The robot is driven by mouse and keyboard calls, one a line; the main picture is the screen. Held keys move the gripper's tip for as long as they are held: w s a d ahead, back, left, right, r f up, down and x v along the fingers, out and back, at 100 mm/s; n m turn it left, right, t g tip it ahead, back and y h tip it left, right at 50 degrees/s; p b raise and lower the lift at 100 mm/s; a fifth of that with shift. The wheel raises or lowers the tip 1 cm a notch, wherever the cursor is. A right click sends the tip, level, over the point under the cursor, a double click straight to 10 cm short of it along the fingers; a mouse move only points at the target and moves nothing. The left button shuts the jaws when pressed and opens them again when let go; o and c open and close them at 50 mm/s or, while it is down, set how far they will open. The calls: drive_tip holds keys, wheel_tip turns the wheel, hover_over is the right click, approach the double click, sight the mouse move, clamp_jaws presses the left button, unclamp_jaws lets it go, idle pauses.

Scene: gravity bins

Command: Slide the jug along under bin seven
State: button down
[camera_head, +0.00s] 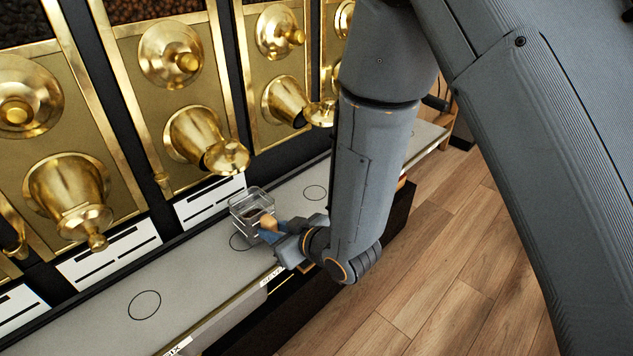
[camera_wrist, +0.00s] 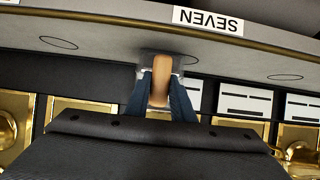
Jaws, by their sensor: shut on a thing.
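The jug (camera_head: 250,203) is a clear, box-like vessel with a wooden handle (camera_wrist: 161,80). It appears upright on the grey ledge (camera_head: 190,262), partly over a drawn circle (camera_head: 237,242) whose left edge shows beside it. Something brown shows in or through it; I cannot tell which. My gripper (camera_head: 272,230) is shut on the handle from the aisle side. In the wrist view the two fingers (camera_wrist: 160,100) close around the handle, and the jug body is mostly hidden. The SEVEN label (camera_wrist: 208,20) is on the ledge's front edge near the jug. A brass spout (camera_head: 207,140) hangs above and left of the jug.
More brass spouts (camera_head: 70,200) line the wall on both sides, above white cards (camera_head: 110,252). Other circles mark the ledge to the left (camera_head: 144,305) and right (camera_head: 315,192). The ledge looks clear on either side of the jug. Wooden floor (camera_head: 430,270) lies in front.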

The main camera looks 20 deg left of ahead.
sight(251, 238)
drive_tip(key=shift+s+a, duration=0.25)
drive_tip(key=shift+s, duration=0.35)
drive_tip(key=shift+s+a, duration=0.25)
drive_tip(key=shift+s, duration=0.3)
drive_tip(key=shift+s, duration=0.15)
drive_tip(key=shift+s+a+p, duration=0.35)
drive_tip(key=shift+s+p, duration=0.1)
drive_tip(key=shift+s, duration=0.25)
drive_tip(key=c, duration=1.5)
unclamp_jaws()
drive_tip(key=shift+o, duration=0.2)
